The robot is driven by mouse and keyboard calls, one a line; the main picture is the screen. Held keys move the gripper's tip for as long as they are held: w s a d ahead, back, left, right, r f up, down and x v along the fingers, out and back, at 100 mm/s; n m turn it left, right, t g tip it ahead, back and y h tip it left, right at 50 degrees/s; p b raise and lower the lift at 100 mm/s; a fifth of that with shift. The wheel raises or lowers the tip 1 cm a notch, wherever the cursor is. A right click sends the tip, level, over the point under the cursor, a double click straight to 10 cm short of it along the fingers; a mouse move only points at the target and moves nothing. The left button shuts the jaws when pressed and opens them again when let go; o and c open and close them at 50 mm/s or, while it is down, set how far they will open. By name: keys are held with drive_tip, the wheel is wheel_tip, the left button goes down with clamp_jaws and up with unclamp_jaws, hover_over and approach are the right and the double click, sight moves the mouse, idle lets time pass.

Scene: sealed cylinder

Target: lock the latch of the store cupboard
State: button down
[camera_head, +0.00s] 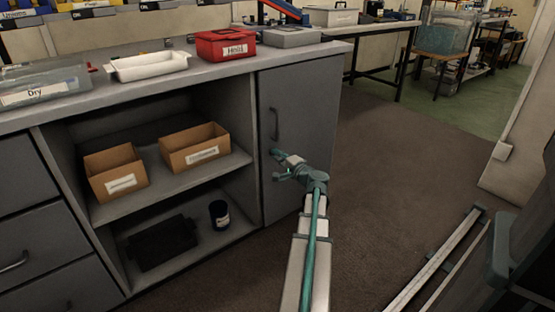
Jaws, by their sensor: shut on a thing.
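The store cupboard (308,105) is the grey door at the right end of the counter unit, with a vertical bar handle (274,124) near its left edge. The door appears closed. My gripper (274,165) is at the door's left edge, a little below the handle. It is shut on a small part there, which I take to be the latch. The fingers hide this part, so its position cannot be told.
Left of the door, open shelves hold two cardboard boxes (196,148), a dark tray (162,243) and a dark blue tin (219,214). A red box (226,44) and white tray (148,66) stand on the counter (185,82). Floor (420,150) right of the cupboard is clear.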

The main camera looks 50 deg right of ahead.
idle(0.3)
drive_tip(key=c, duration=1.2)
unclamp_jaws()
drive_tip(key=shift+s, duration=0.1)
drive_tip(key=v, duration=1.2)
